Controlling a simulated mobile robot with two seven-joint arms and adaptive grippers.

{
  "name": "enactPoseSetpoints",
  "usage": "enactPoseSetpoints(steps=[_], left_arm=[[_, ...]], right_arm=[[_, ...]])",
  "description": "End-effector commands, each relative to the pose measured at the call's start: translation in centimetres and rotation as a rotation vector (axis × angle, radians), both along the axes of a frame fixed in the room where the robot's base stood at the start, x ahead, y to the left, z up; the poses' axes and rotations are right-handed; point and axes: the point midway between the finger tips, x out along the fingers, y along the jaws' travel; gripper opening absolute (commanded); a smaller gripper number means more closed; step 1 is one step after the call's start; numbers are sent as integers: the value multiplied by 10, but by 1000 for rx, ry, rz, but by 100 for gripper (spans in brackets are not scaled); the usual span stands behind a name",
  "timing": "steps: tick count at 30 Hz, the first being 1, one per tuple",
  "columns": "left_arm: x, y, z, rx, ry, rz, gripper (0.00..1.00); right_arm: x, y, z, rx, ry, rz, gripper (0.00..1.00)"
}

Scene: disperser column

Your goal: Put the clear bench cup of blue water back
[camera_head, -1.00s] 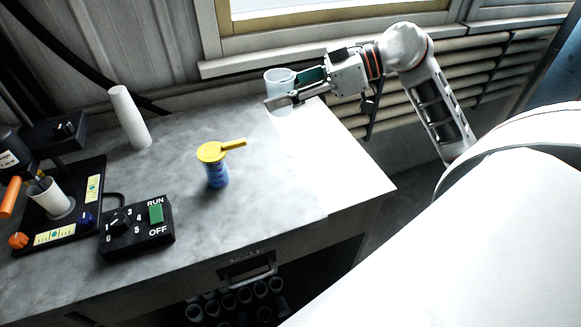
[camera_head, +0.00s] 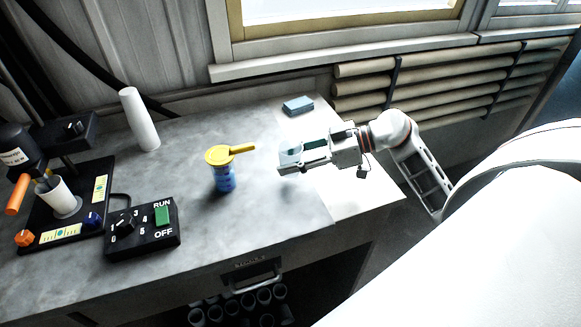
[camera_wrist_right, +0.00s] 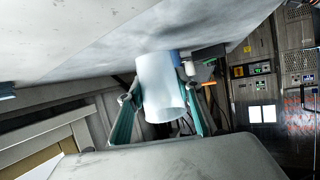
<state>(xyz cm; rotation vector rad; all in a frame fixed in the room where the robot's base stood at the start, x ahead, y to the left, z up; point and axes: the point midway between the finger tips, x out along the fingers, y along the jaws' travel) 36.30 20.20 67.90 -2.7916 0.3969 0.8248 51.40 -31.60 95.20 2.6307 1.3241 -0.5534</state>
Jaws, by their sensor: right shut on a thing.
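My right gripper (camera_head: 287,162) is shut on a clear, whitish cup, which shows best in the right wrist view (camera_wrist_right: 160,88) between the two teal-padded fingers (camera_wrist_right: 157,108). I cannot make out blue water in it. In the head view the cup is hard to see among the fingers, over the right part of the bench; I cannot tell its height. My left gripper is not in view.
A blue block (camera_head: 298,105) lies at the bench's back right. A white cylinder (camera_head: 139,119) stands at the back left. A black control box (camera_head: 142,236) and a stand holding a white cup (camera_head: 58,197) occupy the left. The grey bench top (camera_head: 270,225) is clear at front right.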

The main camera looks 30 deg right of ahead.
Motion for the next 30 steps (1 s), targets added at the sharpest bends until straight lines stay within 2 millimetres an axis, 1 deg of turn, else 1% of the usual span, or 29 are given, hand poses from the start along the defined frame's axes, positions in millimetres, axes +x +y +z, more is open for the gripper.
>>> enactPoseSetpoints(steps=[1,3,6,17,18,20,30], left_arm=[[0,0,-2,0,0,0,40],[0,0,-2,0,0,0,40],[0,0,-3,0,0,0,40],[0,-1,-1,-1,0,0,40],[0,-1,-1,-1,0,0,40],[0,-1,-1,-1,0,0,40],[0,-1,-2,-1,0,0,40]], right_arm=[[0,0,-9,3,2,-2,12],[0,0,-18,3,2,-2,12],[0,0,-25,1,0,0,12],[0,0,-27,1,1,1,12],[0,0,-28,1,2,0,37],[0,0,-28,1,1,0,51],[0,0,-27,0,0,0,51]])
